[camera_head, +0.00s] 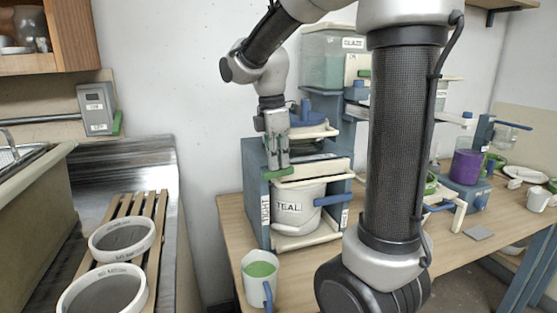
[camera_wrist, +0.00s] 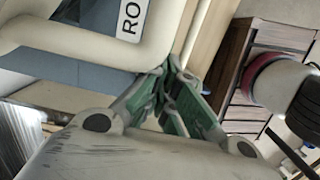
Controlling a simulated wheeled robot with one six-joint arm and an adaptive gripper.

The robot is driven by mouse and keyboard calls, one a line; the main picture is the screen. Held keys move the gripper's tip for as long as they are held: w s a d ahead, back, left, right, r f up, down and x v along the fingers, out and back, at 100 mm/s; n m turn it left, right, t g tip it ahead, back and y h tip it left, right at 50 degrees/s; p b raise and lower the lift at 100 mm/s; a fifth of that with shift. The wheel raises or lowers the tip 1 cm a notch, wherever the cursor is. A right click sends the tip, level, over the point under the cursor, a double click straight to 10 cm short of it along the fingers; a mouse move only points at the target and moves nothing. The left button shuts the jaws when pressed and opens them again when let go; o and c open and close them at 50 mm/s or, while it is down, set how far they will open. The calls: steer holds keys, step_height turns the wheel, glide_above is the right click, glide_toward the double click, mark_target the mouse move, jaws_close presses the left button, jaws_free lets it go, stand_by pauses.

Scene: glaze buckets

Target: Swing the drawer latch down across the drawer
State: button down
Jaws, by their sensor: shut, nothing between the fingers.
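A blue shelf unit (camera_head: 256,192) stands on the wooden bench, with a cream drawer-like front (camera_head: 318,170) across it. The latch is not clearly seen there.
A white bucket marked TEAL (camera_head: 292,206) sits in the unit under the front. A white cup with green glaze (camera_head: 260,276) stands at the bench's front left. A purple container (camera_head: 466,165) stands at the right. My arm hides the bench's middle.

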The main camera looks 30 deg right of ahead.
steer(key=shift+f, duration=0.1)
steer(key=shift+s+d+f, duration=0.2)
steer(key=shift+s+f, duration=0.1)
steer(key=shift+f, duration=0.3)
steer(key=shift+r, duration=0.1)
